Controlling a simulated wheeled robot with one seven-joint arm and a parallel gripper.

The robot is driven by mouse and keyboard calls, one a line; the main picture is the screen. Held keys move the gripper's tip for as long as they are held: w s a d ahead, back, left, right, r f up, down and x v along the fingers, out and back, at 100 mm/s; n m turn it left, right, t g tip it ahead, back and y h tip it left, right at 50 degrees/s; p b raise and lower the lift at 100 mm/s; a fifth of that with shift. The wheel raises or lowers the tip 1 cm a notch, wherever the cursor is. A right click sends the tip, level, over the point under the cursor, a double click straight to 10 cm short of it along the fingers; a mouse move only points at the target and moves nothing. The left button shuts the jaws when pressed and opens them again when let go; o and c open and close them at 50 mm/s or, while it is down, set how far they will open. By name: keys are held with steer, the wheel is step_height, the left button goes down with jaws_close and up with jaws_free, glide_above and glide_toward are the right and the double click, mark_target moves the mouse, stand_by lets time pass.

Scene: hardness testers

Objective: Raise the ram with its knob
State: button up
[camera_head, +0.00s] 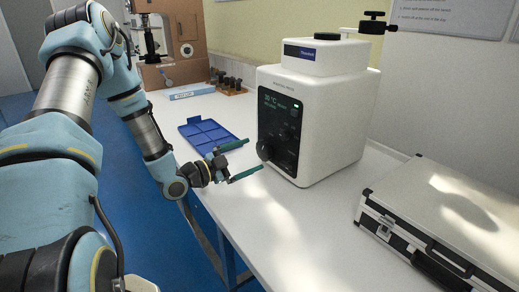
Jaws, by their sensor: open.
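A white bench instrument (316,110) with a dark front panel stands on the white table. A round black knob (264,150) is on its panel's lower left. A black fitting with a small knob on top (374,15) shows above its rear right. I cannot tell for sure which of these knobs belongs to the ram. My gripper (253,154) is open and empty, its green fingers pointing right, close to the white instrument's front knob; contact cannot be told.
A blue compartment tray (207,133) lies behind my gripper on the table (262,218). A light blue box (191,91) and several small dark pieces in a wooden stand (228,82) lie farther back. A silver case (450,215) fills the right front. The table's left edge borders blue floor.

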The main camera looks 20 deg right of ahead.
mark_target(261, 151)
steer(key=d, duration=0.3)
steer(key=w+d, duration=0.1)
steer(key=d, duration=0.1)
steer(key=shift+d+p, duration=0.3)
steer(key=shift+p, duration=0.1)
steer(key=shift+c, duration=0.4)
steer(key=c, duration=1.1)
